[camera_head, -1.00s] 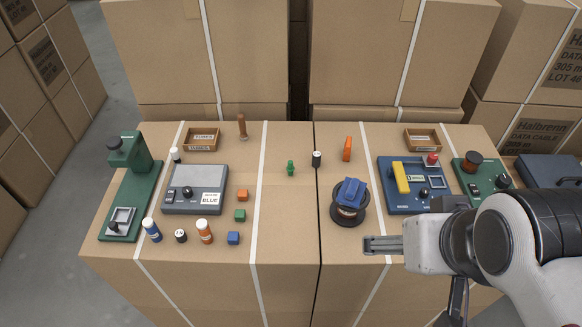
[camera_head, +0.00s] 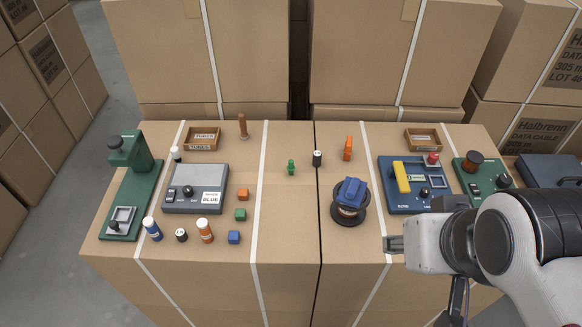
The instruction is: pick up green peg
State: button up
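The green peg (camera_head: 291,167) stands upright on the cardboard box top, near the middle and toward the back. A small black cylinder with a pale top (camera_head: 317,158) stands to its right. My gripper (camera_head: 391,245) is at the front right, well away from the peg and over the box's front edge. Its fingers point left and are seen edge-on, so whether they are open or shut does not show. No object shows at the fingertips.
A black spool with a blue piece on it (camera_head: 349,202) stands between my gripper and the peg. An orange upright piece (camera_head: 348,148) is behind it. The box top (camera_head: 285,215) in front of the peg is clear.

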jog(key=w+a+f+t+y, duration=0.15)
jog(key=w+a, duration=0.25)
jog(key=w, duration=0.5)
jog(key=w+a+f+t, duration=0.1)
jog(key=w+a+f, duration=0.25)
jog(key=w, duration=0.55)
jog(key=w+a+f+t+y, duration=0.15)
jog(key=w+a, duration=0.25)
jog(key=w, duration=0.5)
jog(key=w+a+f+t+h, duration=0.2)
jog(key=w+a+f, duration=0.2)
jog(key=w+f, duration=0.35)
jog(key=t, duration=0.2)
send_near(291, 168)
jog(key=w+r, duration=0.2)
jog(key=w, duration=0.1)
jog(key=shift+a+r+h, duration=0.1)
jog(key=shift+a+h, duration=0.15)
jog(key=shift+h, duration=0.15)
jog(key=shift+s+a+f+t, duration=0.1)
jog(key=shift+f+t, duration=0.4)
jog(key=shift+f, duration=0.15)
jog(key=shift+x, duration=1.25)
